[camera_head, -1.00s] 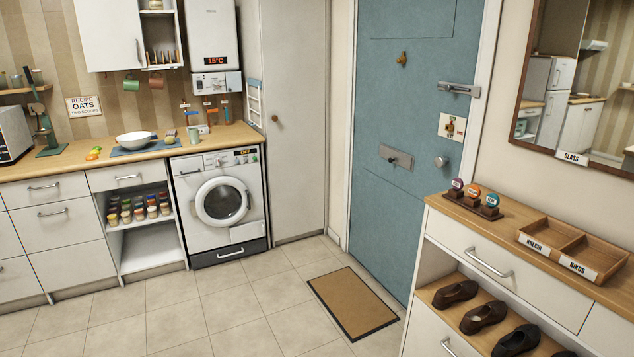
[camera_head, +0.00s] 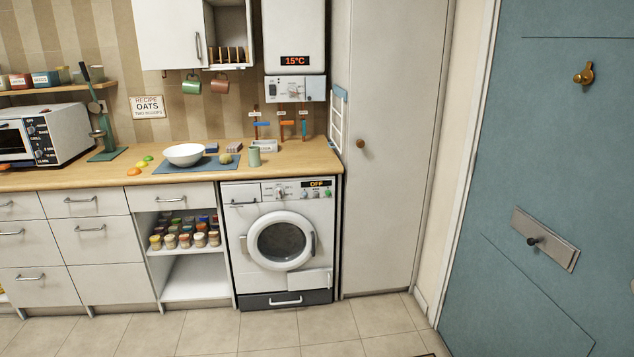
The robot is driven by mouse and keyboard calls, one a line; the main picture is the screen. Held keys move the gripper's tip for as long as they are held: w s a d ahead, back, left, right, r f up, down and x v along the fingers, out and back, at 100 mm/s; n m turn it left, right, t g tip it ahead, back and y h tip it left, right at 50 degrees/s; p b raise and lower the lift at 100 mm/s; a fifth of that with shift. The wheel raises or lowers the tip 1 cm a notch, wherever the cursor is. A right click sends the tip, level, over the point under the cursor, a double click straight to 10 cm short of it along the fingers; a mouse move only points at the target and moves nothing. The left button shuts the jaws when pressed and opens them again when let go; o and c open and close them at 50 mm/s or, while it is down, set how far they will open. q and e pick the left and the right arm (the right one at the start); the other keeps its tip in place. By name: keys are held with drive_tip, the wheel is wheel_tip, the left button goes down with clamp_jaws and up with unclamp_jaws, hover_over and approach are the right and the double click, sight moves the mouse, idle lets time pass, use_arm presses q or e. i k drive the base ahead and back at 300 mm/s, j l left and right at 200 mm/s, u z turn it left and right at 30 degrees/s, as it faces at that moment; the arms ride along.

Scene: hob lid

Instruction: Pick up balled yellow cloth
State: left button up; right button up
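I cannot make out a balled yellow cloth for certain. A small yellow item (camera_head: 141,164) lies on the wooden counter between an orange one (camera_head: 133,172) and a green one (camera_head: 148,158); they are too small to tell what they are. A small round yellowish-green item (camera_head: 226,159) sits on the blue mat (camera_head: 185,167), right of the white bowl (camera_head: 184,154). Neither of my grippers is in view.
The wooden counter (camera_head: 300,160) runs along the back wall above drawers, an open shelf of jars (camera_head: 185,240) and a washing machine (camera_head: 281,241). A tall cabinet (camera_head: 390,150) and blue door (camera_head: 545,170) stand right. The floor ahead is clear.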

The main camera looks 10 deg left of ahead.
sight(225, 158)
drive_tip(key=i+j+u, duration=0.2)
drive_tip(key=i+u, duration=0.2)
drive_tip(key=i, duration=0.3)
drive_tip(key=i+u, duration=0.4)
drive_tip(key=i, duration=0.35)
